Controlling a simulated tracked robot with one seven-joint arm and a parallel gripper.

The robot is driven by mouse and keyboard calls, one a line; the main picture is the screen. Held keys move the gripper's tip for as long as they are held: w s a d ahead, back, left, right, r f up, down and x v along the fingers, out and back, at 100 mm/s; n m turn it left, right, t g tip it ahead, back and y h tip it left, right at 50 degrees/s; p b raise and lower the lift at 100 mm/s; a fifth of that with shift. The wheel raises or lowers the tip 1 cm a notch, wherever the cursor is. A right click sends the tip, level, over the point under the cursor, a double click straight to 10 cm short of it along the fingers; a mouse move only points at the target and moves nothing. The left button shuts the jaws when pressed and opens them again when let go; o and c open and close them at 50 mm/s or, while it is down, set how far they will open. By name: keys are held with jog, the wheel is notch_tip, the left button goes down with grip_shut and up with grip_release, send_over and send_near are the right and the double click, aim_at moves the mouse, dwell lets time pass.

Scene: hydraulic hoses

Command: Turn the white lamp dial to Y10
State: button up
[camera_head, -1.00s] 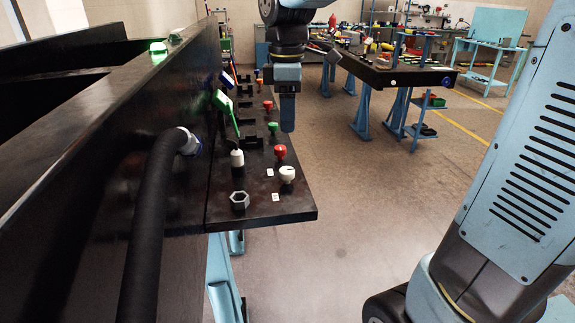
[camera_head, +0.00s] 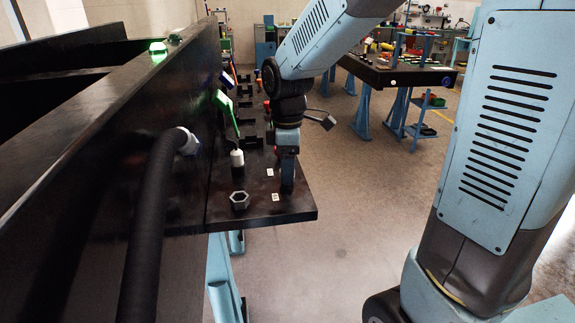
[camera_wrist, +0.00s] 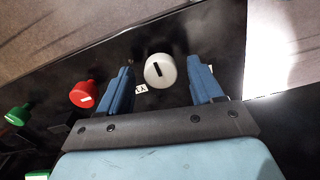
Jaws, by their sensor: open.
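The white lamp dial (camera_wrist: 160,71) shows in the wrist view as a round white knob with a dark slot mark on its face. It sits between the two blue fingers of my gripper (camera_wrist: 160,85), with space on both sides. My gripper is open. In the head view my gripper (camera_head: 287,185) points down over the front right corner of the black panel and hides the dial.
A red dial (camera_wrist: 84,94) and a green dial (camera_wrist: 17,115) stand left of my gripper in the wrist view.

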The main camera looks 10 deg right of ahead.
jog(key=c, duration=1.1)
jog(key=m, duration=0.4)
jog(key=shift+m, duration=0.4)
jog(key=m, duration=0.4)
jog(key=shift+m, duration=0.3)
jog(key=m, duration=0.4)
jog(key=shift+a+m, duration=0.1)
jog(key=shift+m, duration=2.2)
